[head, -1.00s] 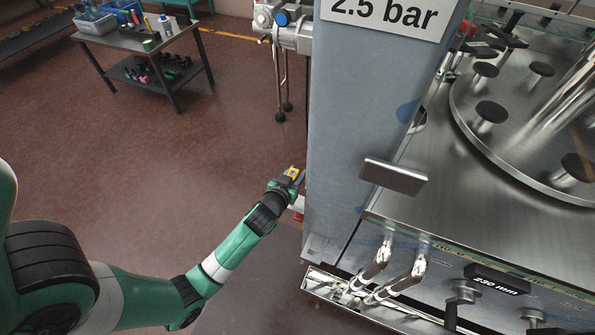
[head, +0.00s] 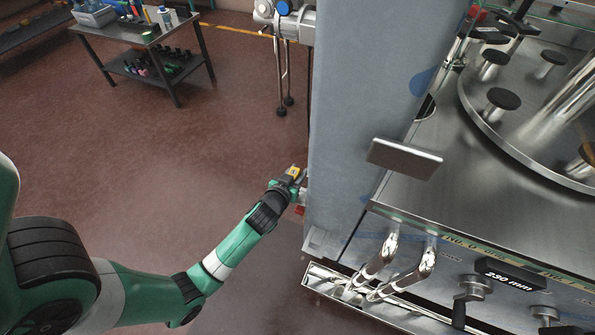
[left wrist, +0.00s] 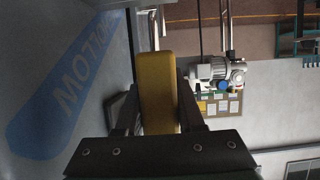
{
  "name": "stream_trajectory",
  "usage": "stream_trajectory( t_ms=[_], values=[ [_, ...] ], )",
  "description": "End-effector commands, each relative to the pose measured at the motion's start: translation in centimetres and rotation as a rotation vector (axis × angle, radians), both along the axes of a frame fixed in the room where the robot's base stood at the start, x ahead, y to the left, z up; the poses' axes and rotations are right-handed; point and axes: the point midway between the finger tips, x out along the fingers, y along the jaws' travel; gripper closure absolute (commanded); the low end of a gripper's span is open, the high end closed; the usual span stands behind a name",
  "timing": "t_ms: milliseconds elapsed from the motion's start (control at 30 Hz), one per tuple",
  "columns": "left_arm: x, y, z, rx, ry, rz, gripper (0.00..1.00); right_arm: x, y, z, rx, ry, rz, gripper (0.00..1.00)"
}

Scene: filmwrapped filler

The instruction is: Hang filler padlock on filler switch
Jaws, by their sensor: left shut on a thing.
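My left gripper (head: 297,175) is at the left edge of the tall grey cabinet (head: 365,110) and is shut on a small yellow padlock (head: 293,171). In the left wrist view the padlock (left wrist: 157,90) stands as a yellow block between the two dark fingers; its shackle is not visible. A small red part (head: 299,210) shows just below the gripper, beside the cabinet edge; I cannot tell whether it belongs to the switch. No switch is clearly visible. My right gripper is not in view.
The cabinet panel with a blue marking (left wrist: 65,90) fills the left of the wrist view. A flat metal plate (head: 405,158), bent pipes (head: 395,268) and a round machine table (head: 520,130) are to the right. A workbench (head: 140,35) stands far back. Open floor lies left.

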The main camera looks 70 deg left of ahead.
Motion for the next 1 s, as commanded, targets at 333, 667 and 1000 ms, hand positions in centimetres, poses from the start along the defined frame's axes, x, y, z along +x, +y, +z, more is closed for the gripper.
stream_trajectory(
  t_ms=[333, 667, 1000],
  values=[
    [0.0, 0.0, -2.8, 0.000, 0.000, 0.000, 1.00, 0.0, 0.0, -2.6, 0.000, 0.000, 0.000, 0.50],
    [0.0, 0.0, -4.8, -0.001, -0.001, 0.000, 1.00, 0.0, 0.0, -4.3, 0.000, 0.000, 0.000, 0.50],
    [0.0, 0.0, -4.9, 0.000, -0.001, 0.000, 1.00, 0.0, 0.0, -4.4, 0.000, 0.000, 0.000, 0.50]
  ],
)
